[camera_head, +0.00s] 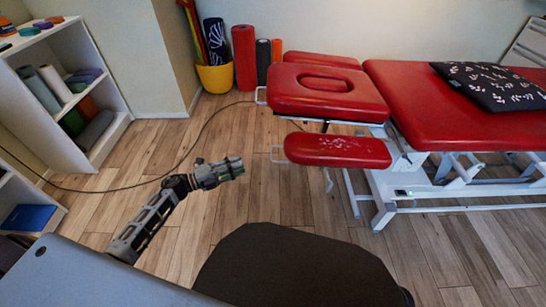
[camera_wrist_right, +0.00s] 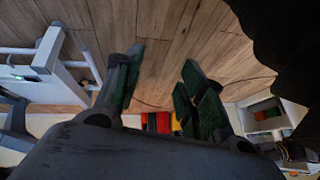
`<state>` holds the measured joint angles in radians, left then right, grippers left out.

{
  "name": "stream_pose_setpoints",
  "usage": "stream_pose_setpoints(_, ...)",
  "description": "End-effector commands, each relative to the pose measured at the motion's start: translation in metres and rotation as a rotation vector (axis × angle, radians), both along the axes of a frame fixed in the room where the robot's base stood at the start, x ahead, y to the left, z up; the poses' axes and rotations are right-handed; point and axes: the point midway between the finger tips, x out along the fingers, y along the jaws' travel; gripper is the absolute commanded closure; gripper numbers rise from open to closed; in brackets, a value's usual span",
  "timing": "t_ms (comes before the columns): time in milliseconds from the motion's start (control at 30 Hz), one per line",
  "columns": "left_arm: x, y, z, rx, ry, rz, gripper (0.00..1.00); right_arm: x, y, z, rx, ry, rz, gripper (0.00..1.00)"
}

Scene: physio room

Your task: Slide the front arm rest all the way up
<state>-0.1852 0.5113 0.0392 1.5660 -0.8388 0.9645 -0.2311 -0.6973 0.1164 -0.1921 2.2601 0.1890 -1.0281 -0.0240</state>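The front arm rest (camera_head: 337,150) is a red pad on the near side of the treatment table, below the level of the head section (camera_head: 325,92). A thin light metal loop (camera_head: 277,154) shows at its left end. My left gripper (camera_head: 236,167) is over the floor to the left of the arm rest, clear of it and pointing right. Whether its fingers are apart is too small to tell. My right gripper (camera_wrist_right: 160,88) shows in the right wrist view with fingers apart and nothing between them; it is not visible in the head view. The pad is not clearly visible in the wrist view.
The red table top (camera_head: 425,95) carries a black patterned cushion (camera_head: 495,86). The far arm rest (camera_head: 321,60) is behind the head section. A yellow bucket (camera_head: 214,78) and rolled mats stand at the wall. A white shelf (camera_head: 105,77) is left. A cable crosses the wooden floor.

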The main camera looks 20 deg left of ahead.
Motion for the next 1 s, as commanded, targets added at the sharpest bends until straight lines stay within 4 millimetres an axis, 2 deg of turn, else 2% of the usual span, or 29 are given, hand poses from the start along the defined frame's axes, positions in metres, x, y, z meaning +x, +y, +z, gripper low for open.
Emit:
stream_pose_setpoints(467,0.004,-0.004,0.001,-0.001,0.0,0.001,0.7,0.0,0.0,-0.002,0.004,-0.003,-0.002,0.6)
stream_pose_setpoints(667,0.014,-0.017,0.001,-0.003,0.0,0.001,0.7,0.001,0.002,-0.01,0.016,-0.013,-0.008,0.6)
stream_pose_setpoints(1000,0.041,-0.05,0.004,-0.003,0.0,0.002,0.7,0.003,0.005,-0.028,0.045,-0.047,-0.026,0.6)
